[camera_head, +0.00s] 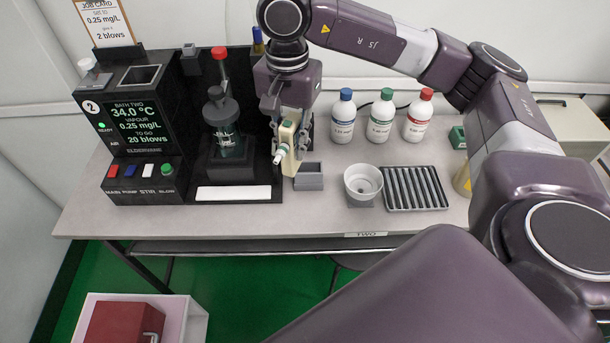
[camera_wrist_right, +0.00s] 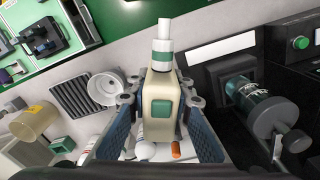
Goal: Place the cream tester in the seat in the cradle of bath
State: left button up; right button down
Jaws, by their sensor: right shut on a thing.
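My right gripper (camera_head: 289,128) is shut on the cream tester (camera_head: 290,155). It holds the tester upright, with the white and green mouthpiece toward the front. In the right wrist view the tester (camera_wrist_right: 160,108) sits between the two fingers (camera_wrist_right: 160,98), its green panel showing. The black bath two unit (camera_head: 140,125) stands at the left of the bench, with a dark bottle on it. A small grey open-topped holder (camera_head: 309,183) stands just right of the bath's base, below and right of the tester. I cannot tell whether it is the cradle seat. My left gripper is not in view.
A white cup (camera_head: 363,172) and a ribbed grey tray (camera_head: 415,202) lie right of the holder. Capped bottles (camera_head: 381,120) with blue, green and red caps stand behind them. The bench front (camera_head: 330,222) is clear. A red box (camera_head: 125,322) sits in a white bin below.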

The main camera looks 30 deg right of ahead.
jog(key=w+d+r+m, duration=0.55)
jog(key=d+m, duration=0.25)
jog(key=m, duration=0.5)
jog(key=shift+m, duration=0.3)
jog(key=shift+w+d+f+p, duration=0.1)
jog(key=shift+f+p, duration=0.1)
jog(key=shift+f, duration=3.25)
jog(key=shift+w+f+p, duration=0.15)
jog(key=shift+f+p, duration=0.1)
jog(key=shift+f, duration=3.15)
jog(key=shift+w+d+f+p, duration=0.1)
jog(key=shift+f+p, duration=0.1)
jog(key=shift+f, duration=3.25)
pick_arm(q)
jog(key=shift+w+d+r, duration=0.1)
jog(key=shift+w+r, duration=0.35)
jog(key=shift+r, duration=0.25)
pick_arm(e)
jog(key=shift+a, duration=0.1)
jog(key=shift+f, duration=0.15)
jog(key=c, duration=1.7)
grip_release()
jog(key=shift+c, duration=0.2)
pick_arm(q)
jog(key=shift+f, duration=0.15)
